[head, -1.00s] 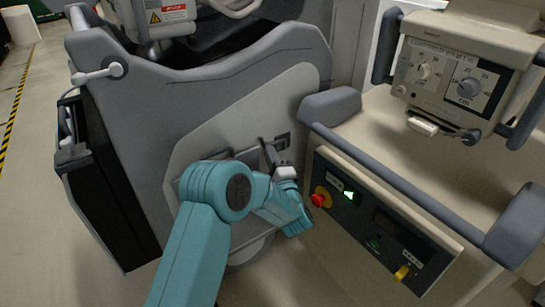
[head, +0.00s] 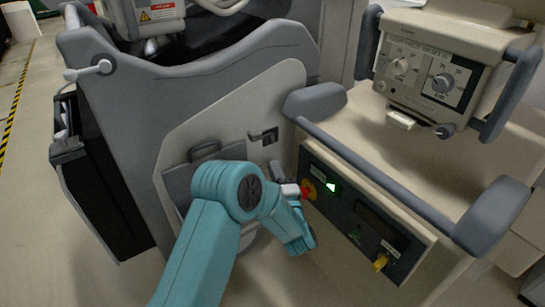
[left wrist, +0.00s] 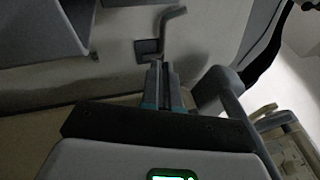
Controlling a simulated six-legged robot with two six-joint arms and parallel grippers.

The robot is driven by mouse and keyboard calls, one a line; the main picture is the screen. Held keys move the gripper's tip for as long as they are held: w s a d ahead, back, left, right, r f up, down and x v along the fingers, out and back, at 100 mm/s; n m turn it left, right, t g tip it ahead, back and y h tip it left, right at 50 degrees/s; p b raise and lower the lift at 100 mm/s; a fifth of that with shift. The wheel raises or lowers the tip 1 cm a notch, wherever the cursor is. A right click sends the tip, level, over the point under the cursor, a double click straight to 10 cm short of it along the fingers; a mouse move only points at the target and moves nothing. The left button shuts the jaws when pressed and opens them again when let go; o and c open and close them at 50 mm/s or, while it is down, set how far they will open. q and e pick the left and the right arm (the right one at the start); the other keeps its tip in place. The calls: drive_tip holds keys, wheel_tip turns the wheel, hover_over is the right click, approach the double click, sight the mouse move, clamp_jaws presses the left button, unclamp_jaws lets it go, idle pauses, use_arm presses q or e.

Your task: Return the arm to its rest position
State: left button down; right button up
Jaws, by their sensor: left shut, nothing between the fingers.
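My left arm, teal, reaches in from the bottom of the head view. Its gripper (head: 277,170) is in front of the grey cart's side panel, just below a small dark latch handle (head: 263,136), with a gap between them. In the left wrist view the fingers (left wrist: 161,72) are together and hold nothing. The bent latch handle (left wrist: 172,22) and its dark recess (left wrist: 148,50) show beyond the fingertips. My right gripper is in neither view.
The grey cart (head: 190,80) stands close ahead. To the right, a beige cart has a grey rail (head: 380,180), a control panel with a red button (head: 308,190) right beside my wrist, and a yellow knob (head: 380,262).

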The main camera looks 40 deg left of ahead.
use_arm(q)
drive_tip(key=shift+p+v, duration=0.35)
drive_tip(key=shift+v, duration=1.95)
drive_tip(key=s+d+f+n+g+h, duration=0.1)
drive_tip(key=s+d+f+h, duration=0.2)
drive_tip(key=f+h, duration=0.3)
drive_tip(key=s+d+f+g+h, duration=0.1)
drive_tip(key=s+d+f+h, duration=0.15)
drive_tip(key=f, duration=0.45)
drive_tip(key=s+d+f+n+g+h, duration=0.1)
drive_tip(key=s+d+f+h, duration=0.1)
drive_tip(key=d+f+h, duration=0.35)
drive_tip(key=s+d+f+n+g+h, duration=0.3)
drive_tip(key=s+d+n+g, duration=0.2)
drive_tip(key=s, duration=0.4)
drive_tip(key=s+d+f+n+g+h, duration=0.3)
drive_tip(key=s+d+n+g, duration=0.15)
drive_tip(key=s, duration=0.45)
wheel_tip(320, 180, up, 29)
drive_tip(key=s+p, duration=0.1)
drive_tip(key=p, duration=2.9)
drive_tip(key=shift+d+n, duration=0.25)
drive_tip(key=shift+n, duration=0.1)
